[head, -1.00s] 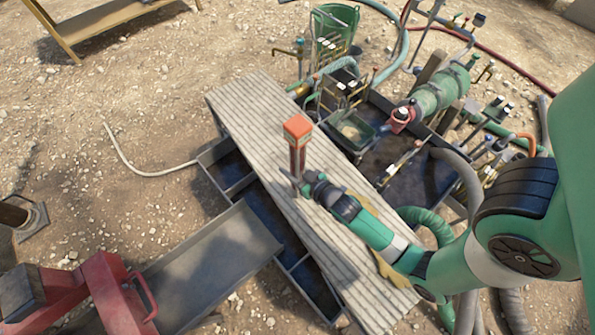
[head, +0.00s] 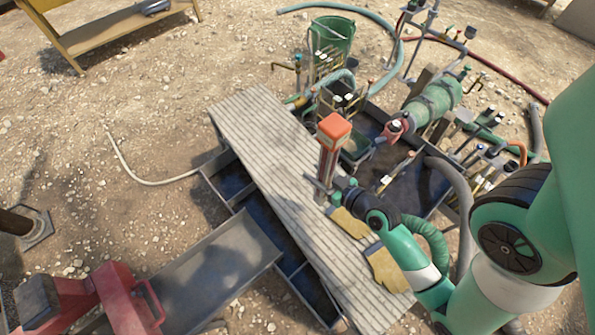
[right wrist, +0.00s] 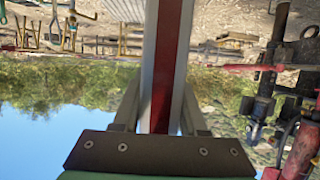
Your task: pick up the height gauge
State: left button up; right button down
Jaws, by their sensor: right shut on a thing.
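The height gauge (head: 330,146) is an upright post with an orange-red block on top and a red strip down its pale body. My right gripper (head: 322,187) is shut on its lower part, above the slatted plank board (head: 253,127). The right wrist view shows the gauge's red-striped post (right wrist: 164,60) between the two fingers. Its lower end is partly hidden by the gripper in the head view. My left gripper is not in view.
Yellow work gloves (head: 384,270) lie on the board beside my right arm. Pipes, valves and a green cylinder (head: 433,105) crowd the right side. A green bucket (head: 333,36) stands behind. A grey chute (head: 212,275) and red machine (head: 105,300) are at the lower left.

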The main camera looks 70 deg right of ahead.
jog(key=s+r+b, duration=0.1)
jog(key=s+r, duration=0.1)
jog(key=s, duration=0.4)
jog(key=shift+r, duration=0.35)
jog(key=shift+w+a, duration=0.15)
jog(key=shift+a, duration=0.05)
dwell(1.4)
jog(key=w+a+n+t+y, duration=0.1)
jog(key=w+a+n+y, duration=0.4)
jog(key=w+a, duration=0.45)
jog(key=w+a+n+t+y, duration=0.1)
jog(key=w+a+n+y, duration=0.4)
jog(key=a, duration=0.8)
jog(key=d+r+m+h+p, duration=0.1)
jog(key=d+r+m+p, duration=0.1)
jog(key=r+p, duration=1.3)
jog(key=d+r+m+h+p, duration=0.1)
jog(key=d+r+p, duration=0.1)
jog(key=r+p, duration=1.3)
jog(key=p, duration=0.7)
jog(key=shift+w+r+m+h, duration=0.15)
jog(key=shift+r+m+h, duration=0.05)
jog(key=shift+m+h, duration=0.2)
jog(key=shift+d, duration=0.15)
